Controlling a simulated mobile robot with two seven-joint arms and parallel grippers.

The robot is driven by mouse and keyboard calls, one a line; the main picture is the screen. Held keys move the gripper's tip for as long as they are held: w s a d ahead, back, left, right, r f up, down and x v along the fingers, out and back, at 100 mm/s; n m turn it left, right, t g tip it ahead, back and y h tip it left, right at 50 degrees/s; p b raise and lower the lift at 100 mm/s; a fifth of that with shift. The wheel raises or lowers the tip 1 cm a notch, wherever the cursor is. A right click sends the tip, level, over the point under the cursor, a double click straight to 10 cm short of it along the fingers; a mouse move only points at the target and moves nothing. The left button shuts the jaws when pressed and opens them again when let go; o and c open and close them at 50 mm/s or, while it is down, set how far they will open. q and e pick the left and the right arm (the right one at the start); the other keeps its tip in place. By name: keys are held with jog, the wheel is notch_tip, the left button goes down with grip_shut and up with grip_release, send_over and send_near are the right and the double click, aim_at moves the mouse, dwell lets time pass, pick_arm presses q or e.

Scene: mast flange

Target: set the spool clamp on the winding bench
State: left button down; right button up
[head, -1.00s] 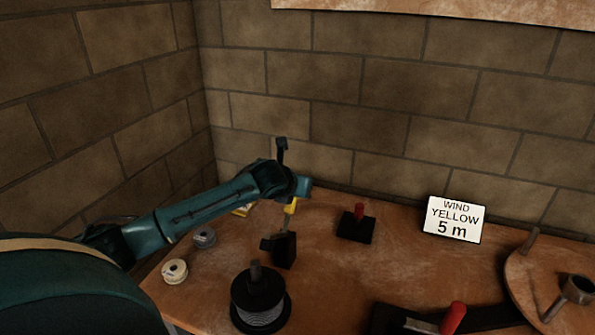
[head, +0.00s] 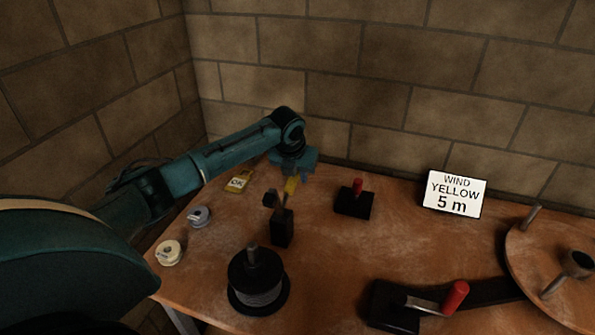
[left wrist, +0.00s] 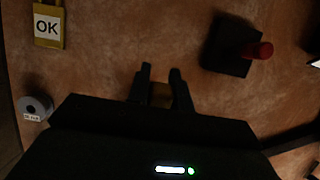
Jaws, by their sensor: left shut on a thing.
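The spool clamp is a black block (head: 281,230) with a thin upright lever and a yellow grip (head: 291,185) at its top. It stands on the winding bench (head: 330,260), behind a black spool of grey wire (head: 257,285). My left gripper (head: 292,176) comes down from above and is shut on the yellow grip, partly hiding it. In the left wrist view, the two fingers (left wrist: 161,78) are close together with a small brownish gap or piece between them. The clamp cannot be made out there. My right gripper is not in view.
A black block with a red knob (head: 355,199) stands right of the clamp. A red-handled crank (head: 455,296), a round wooden winder (head: 550,250) and a sign (head: 453,194) are farther right. An OK tag (head: 238,182) and two small spools (head: 199,216) (head: 168,253) lie left.

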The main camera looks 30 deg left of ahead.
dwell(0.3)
pick_arm(q)
jog(key=c, duration=1.2)
grip_release()
jog(key=shift+c, duration=0.2)
jog(key=b+v, duration=0.1)
jog(key=v, duration=1.2)
